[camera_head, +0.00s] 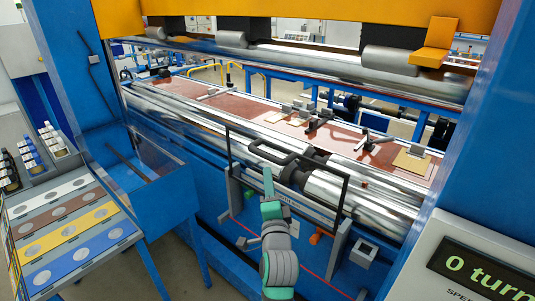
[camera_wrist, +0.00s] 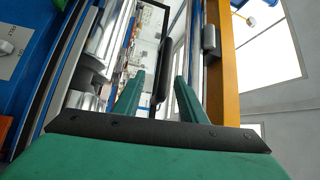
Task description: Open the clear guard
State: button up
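The clear guard (camera_head: 229,150) is a see-through panel with a thin black frame, in front of the winder's steel rollers. It appears down, across the front of the machine. Its black bar handle (camera_head: 284,160) runs along the upper part. My gripper (camera_head: 267,173) is just below the handle's left part in the head view. In the wrist view my gripper (camera_wrist: 158,75) is open, its two green fingers apart. The dark handle (camera_wrist: 162,75) shows between and beyond the fingertips, with no finger clearly touching it. The exact gap is hard to tell.
Long steel rollers (camera_head: 385,205) lie behind the guard. A brown bed (camera_head: 235,98) with small tools is further back. A blue bin (camera_head: 155,203) and a colour-striped tray (camera_head: 75,225) stand left. A counter display (camera_head: 485,265) is at right.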

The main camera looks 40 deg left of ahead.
aim_at(263, 157)
jog(key=x, duration=0.3)
jog(key=r+x, duration=0.1)
jog(key=x, duration=0.3)
jog(key=s+x, duration=0.1)
jog(key=x, duration=0.2)
jog(key=shift+w+a+r, duration=0.2)
jog(key=shift+a, duration=0.3)
jog(key=shift+w+a+r, duration=0.1)
jog(key=shift+w+a, duration=0.25)
jog(key=shift+w, duration=0.3)
grip_shut()
